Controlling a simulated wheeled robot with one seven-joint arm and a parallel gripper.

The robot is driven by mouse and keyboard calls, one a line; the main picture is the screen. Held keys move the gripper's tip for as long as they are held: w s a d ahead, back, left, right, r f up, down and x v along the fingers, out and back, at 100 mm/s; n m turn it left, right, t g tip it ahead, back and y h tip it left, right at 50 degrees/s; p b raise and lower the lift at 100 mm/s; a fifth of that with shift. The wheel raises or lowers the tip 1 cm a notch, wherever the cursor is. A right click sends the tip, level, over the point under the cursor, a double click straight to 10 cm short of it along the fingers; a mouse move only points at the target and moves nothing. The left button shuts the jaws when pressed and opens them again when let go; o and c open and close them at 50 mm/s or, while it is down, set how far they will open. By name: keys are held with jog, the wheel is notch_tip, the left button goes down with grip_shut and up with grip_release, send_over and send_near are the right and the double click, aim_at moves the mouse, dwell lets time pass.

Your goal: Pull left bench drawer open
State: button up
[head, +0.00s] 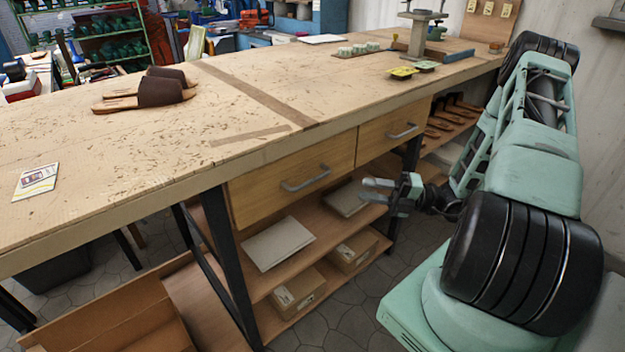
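The left bench drawer (258,195) has a plain wooden front under the bench top and looks closed. Its grey bar handle (306,181) sits at the middle of the front, with nothing on it. My gripper (367,190) is to the right of this handle, in front of the bench and apart from it. Its two fingers point left with a gap between them, and it appears empty. The right drawer (372,140), with its own grey handle (402,132), also looks closed.
The wooden bench top (180,130) holds a pair of brown sandals (160,88) and a card (36,181). Below the drawers, shelves carry a pale flat stack (278,243) and cardboard boxes (298,291). A black bench leg (226,260) stands left of the drawer. The floor (355,315) in front is clear.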

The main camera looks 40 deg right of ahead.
aim_at(312, 179)
jog(key=x, duration=1.4)
jog(key=shift+w+a+p, duration=0.2)
jog(key=shift+a+p, duration=0.15)
grip_shut()
